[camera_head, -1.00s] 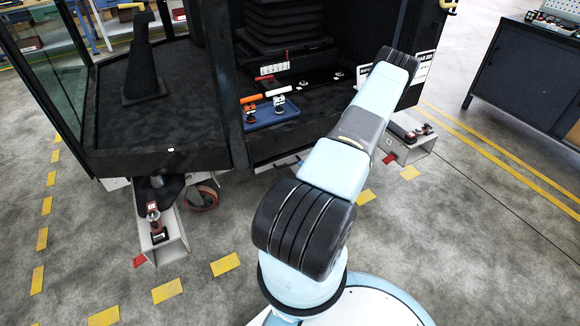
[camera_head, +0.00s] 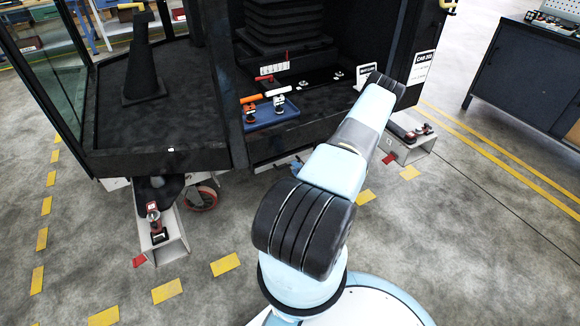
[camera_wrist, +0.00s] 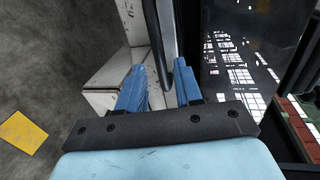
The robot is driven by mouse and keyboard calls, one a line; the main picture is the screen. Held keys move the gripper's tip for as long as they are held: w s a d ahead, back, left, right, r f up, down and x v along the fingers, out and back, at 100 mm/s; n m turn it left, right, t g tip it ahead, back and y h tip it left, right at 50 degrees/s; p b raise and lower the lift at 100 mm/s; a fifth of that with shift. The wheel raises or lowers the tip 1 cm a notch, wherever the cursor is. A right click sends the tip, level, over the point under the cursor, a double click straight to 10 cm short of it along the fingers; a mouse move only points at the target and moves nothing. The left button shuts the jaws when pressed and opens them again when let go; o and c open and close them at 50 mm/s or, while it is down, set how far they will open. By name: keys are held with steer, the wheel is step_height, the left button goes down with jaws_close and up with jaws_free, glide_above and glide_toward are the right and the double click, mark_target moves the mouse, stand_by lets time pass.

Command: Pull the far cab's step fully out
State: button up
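The cab labelled CAB 302 (camera_head: 421,68) stands on the right side of the trolley, and a dark open cab floor (camera_head: 185,112) lies to its left. My gripper (camera_wrist: 160,88) has two blue fingers standing apart, with a gap between them. A dark grey rounded bar (camera_wrist: 158,35) reaches down into or just behind that gap; I cannot tell whether the fingers touch it. I cannot tell for certain which part is the step. In the head view, blue fingertips (camera_head: 297,164) show low by the cab's front lower edge, and my arm hides much of that area.
A blue tray (camera_head: 272,116) with small parts sits on the cab floor. White trolley feet (camera_head: 170,238) jut out at left and right (camera_head: 413,148). A glossy black panel (camera_wrist: 235,60) stands right of the fingers. A dark cabinet (camera_head: 520,75) stands far right. Front floor is open.

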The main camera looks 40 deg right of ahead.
steer(key=shift+x, duration=2.35)
steer(key=shift+c, duration=0.3)
jaws_close()
steer(key=shift+s+a, duration=0.15)
steer(key=shift+a, duration=0.2)
steer(key=shift+d, duration=0.15)
steer(key=shift+s, duration=0.2)
steer(key=f+v, duration=0.2)
steer(key=v, duration=0.8)
steer(key=s+f+v, duration=0.1)
steer(key=f+v, duration=0.1)
steer(key=v, duration=0.9)
steer(key=shift+s+f, duration=0.2)
steer(key=shift+f, duration=0.05)
